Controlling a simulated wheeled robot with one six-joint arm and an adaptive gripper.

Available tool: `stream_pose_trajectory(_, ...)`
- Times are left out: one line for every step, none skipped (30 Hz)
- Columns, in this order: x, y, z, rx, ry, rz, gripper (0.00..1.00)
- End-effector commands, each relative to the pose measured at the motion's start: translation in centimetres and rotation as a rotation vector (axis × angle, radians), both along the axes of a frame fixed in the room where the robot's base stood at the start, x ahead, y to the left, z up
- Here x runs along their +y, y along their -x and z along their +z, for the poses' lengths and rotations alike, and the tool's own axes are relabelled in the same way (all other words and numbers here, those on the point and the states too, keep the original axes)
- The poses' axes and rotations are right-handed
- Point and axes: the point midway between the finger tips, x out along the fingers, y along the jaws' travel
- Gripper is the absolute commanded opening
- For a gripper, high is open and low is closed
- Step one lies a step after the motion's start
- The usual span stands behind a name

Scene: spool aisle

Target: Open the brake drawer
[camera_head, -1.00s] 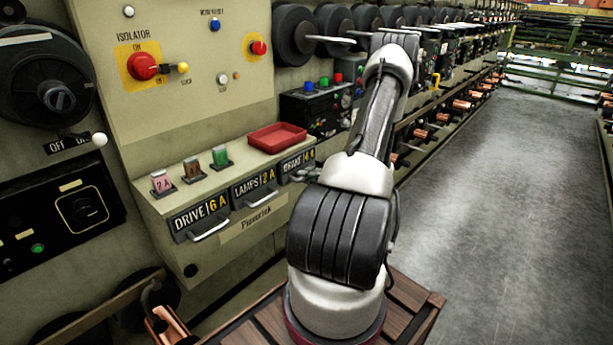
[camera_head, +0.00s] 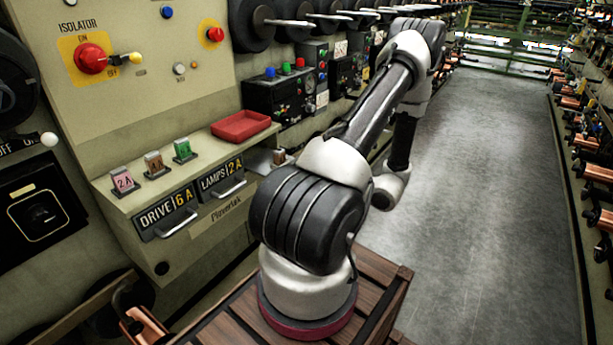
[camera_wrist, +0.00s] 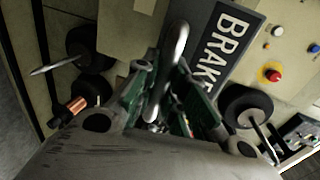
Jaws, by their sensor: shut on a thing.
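The brake drawer (camera_wrist: 228,48) has a dark front with a white BRAKE label, tilted in the wrist view. Its curved silver handle (camera_wrist: 181,40) lies between the green fingers of my gripper (camera_wrist: 167,68), which is shut on it. In the head view my arm hides the drawer front and my gripper. To the right of the lamps drawer (camera_head: 221,179), a beige, tray-like part of the brake drawer (camera_head: 258,160) shows with a small brown block by it. The drawer appears pulled out; how far is hidden.
The drive drawer (camera_head: 168,211) and lamps drawer are shut. A red tray (camera_head: 240,126) and several coloured fuse blocks stand on the ledge above. The isolator knob (camera_head: 91,58) is on the panel. Spools line the left side, and open aisle floor (camera_head: 490,150) lies right.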

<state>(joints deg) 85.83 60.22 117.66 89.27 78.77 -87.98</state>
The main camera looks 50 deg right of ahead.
Motion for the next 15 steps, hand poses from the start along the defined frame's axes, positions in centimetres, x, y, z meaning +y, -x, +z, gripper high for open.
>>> stream_pose_trajectory(-0.04, 0.20, -0.04, 0.001, 0.000, -0.001, 0.00)
stream_pose_trajectory(-0.04, 0.27, -0.05, 0.001, 0.000, -0.001, 0.00)
stream_pose_trajectory(-0.05, 0.33, -0.05, 0.001, 0.000, -0.001, 0.00)
stream_pose_trajectory(-0.04, 0.36, -0.05, 0.001, 0.000, 0.000, 0.00)
stream_pose_trajectory(-0.04, 0.38, -0.05, 0.001, 0.000, 0.000, 0.00)
stream_pose_trajectory(-0.04, 0.38, -0.05, 0.001, 0.000, 0.000, 0.00)
stream_pose_trajectory(-0.04, 0.37, -0.05, 0.001, 0.000, 0.000, 0.00)
stream_pose_trajectory(-0.04, 0.37, -0.05, 0.001, 0.000, 0.000, 0.00)
stream_pose_trajectory(-0.04, 0.36, -0.05, 0.001, 0.000, 0.000, 0.00)
stream_pose_trajectory(-0.04, 0.36, -0.05, 0.001, 0.000, 0.000, 0.00)
stream_pose_trajectory(-0.04, 0.36, -0.05, 0.001, 0.000, 0.000, 0.00)
stream_pose_trajectory(-0.04, 0.35, -0.05, 0.001, 0.000, 0.000, 0.00)
stream_pose_trajectory(-0.05, 0.35, -0.04, 0.001, 0.000, 0.000, 0.17)
stream_pose_trajectory(-0.05, 0.35, -0.04, 0.001, 0.000, 0.000, 0.22)
stream_pose_trajectory(-0.05, 0.34, -0.04, 0.001, 0.000, 0.000, 0.29)
